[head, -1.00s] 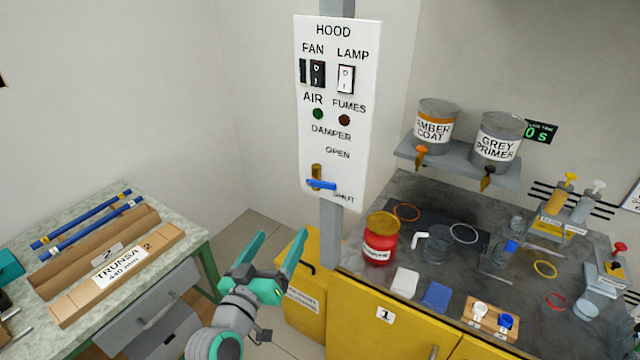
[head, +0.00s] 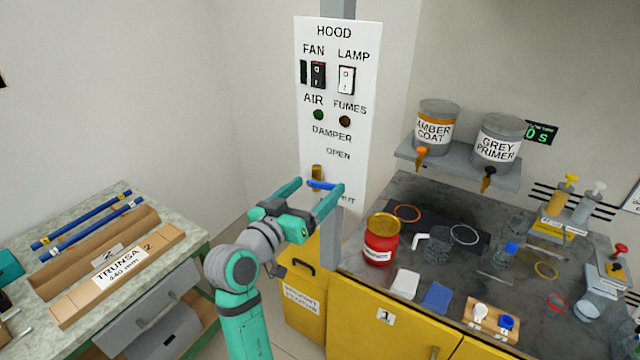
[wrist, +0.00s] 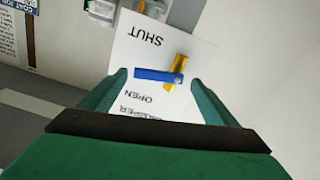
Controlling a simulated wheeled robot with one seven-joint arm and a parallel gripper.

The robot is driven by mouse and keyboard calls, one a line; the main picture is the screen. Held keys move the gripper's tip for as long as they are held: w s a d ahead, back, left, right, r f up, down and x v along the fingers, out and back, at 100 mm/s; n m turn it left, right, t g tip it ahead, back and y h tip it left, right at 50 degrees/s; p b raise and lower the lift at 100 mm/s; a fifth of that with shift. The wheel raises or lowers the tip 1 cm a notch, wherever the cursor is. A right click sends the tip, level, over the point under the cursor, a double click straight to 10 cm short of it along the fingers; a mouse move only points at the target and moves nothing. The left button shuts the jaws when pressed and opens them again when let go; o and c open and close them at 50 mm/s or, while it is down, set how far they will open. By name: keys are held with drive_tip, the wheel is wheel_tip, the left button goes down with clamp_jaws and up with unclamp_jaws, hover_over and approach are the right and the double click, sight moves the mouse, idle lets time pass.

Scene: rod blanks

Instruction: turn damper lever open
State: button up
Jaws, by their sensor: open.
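The damper lever (head: 320,185) is a blue bar on a brass-coloured piece (head: 317,172), low on the white hood panel (head: 338,120). The word OPEN is printed above it and SHUT below. In the wrist view the blue lever (wrist: 152,75) lies nearly level, with the panel upside down. My gripper (head: 307,186) is open in front of the lever, its fingers on either side of the blue bar. In the wrist view the fingertips (wrist: 155,80) flank the lever. I cannot tell if either finger touches it. The gripper partly hides the word SHUT.
On the panel, a green light (head: 318,114) marks AIR and a dark brown one (head: 344,121) FUMES. A red jar (head: 380,240) stands on the dark counter at right. A yellow bin (head: 303,262) is below the panel. A workbench (head: 180,215) with rods is at left.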

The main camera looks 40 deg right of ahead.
sight(320, 185)
drive_tip(key=shift+x, duration=1.1)
drive_tip(key=shift+s+d, duration=0.1)
drive_tip(key=shift+d, duration=0.45)
drive_tip(key=shift+a, duration=0.1)
drive_tip(key=c, duration=1.5)
